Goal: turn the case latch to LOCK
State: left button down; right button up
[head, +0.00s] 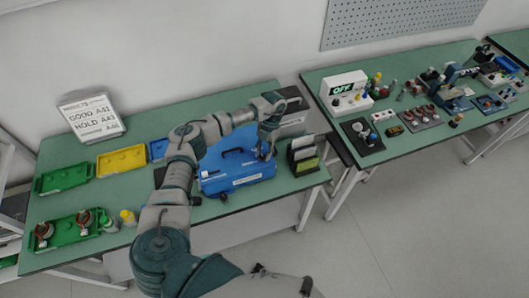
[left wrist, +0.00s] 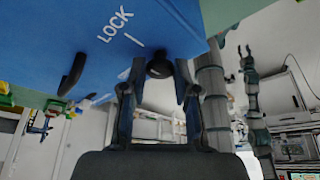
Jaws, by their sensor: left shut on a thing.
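The blue case (head: 232,178) lies on the left green table, and its surface fills the top of the left wrist view (left wrist: 60,30). White LOCK lettering (left wrist: 115,26) and a short white mark (left wrist: 134,40) are printed on it. My left gripper (head: 265,154) is at the right part of the case. In the left wrist view its fingers (left wrist: 159,72) are shut on a dark round knob, the latch (left wrist: 158,68), near the white mark. The fingers hide part of the latch, so I cannot tell its angle.
A black file holder (head: 304,155) stands close right of the case. Green (head: 63,177) and yellow (head: 122,161) trays and bottles (head: 128,217) are to the left. A results sign (head: 91,115) stands behind. The second table (head: 400,148) holds test equipment.

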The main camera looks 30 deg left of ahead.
pick_arm(q)
jog(key=shift+s+a+f, duration=0.1)
jog(key=shift+s+f, duration=0.05)
jog(key=c, duration=0.8)
grip_release()
jog(key=shift+c, duration=0.2)
jog(key=shift+a, duration=0.15)
jog(key=v, duration=1.2)
jog(key=shift+a+f, duration=0.1)
